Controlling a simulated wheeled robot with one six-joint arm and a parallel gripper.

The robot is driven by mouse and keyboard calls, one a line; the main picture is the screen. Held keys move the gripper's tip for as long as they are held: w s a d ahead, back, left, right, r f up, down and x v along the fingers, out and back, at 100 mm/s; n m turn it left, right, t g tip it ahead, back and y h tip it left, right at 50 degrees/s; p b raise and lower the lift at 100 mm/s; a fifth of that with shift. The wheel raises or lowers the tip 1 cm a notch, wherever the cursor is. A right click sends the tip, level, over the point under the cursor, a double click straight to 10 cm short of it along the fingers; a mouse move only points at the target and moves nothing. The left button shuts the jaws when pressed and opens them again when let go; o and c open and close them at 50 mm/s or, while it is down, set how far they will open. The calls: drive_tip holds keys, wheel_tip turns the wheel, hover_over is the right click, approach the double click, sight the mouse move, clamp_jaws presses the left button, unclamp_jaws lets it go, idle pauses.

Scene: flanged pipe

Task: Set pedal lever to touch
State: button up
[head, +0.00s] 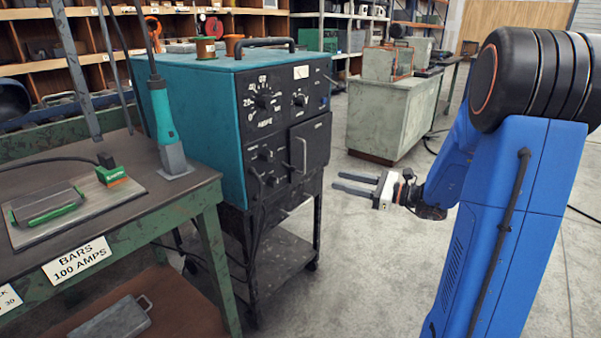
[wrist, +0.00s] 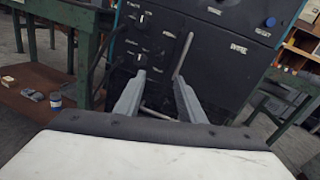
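The teal welding machine (head: 191,105) stands on a dark wheeled cart, its black front panel (head: 287,105) facing my gripper. Two small switch levers sit at the panel's lower left: an upper one (head: 266,154) and a lower one (head: 271,181). They also show in the wrist view, the upper (wrist: 142,18) above the lower (wrist: 138,60). Their labels are too blurred to read, so I cannot tell which is the pedal lever. My gripper (head: 338,182) is open and empty, in front of the panel and apart from it. Its fingers (wrist: 160,80) point toward the panel's lower part.
A long door handle (wrist: 183,56) stands out from the panel, right of the switches. A cable hangs in front of the panel's left side. A green workbench (head: 140,230) stands close on the left. The floor right of the cart (head: 345,275) is clear.

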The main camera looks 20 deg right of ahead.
approach(288, 166)
drive_tip(key=x, duration=0.5)
drive_tip(key=shift+w+a+f, duration=0.15)
drive_tip(key=shift+a+f, duration=0.1)
drive_tip(key=shift+f, duration=0.15)
clamp_jaws()
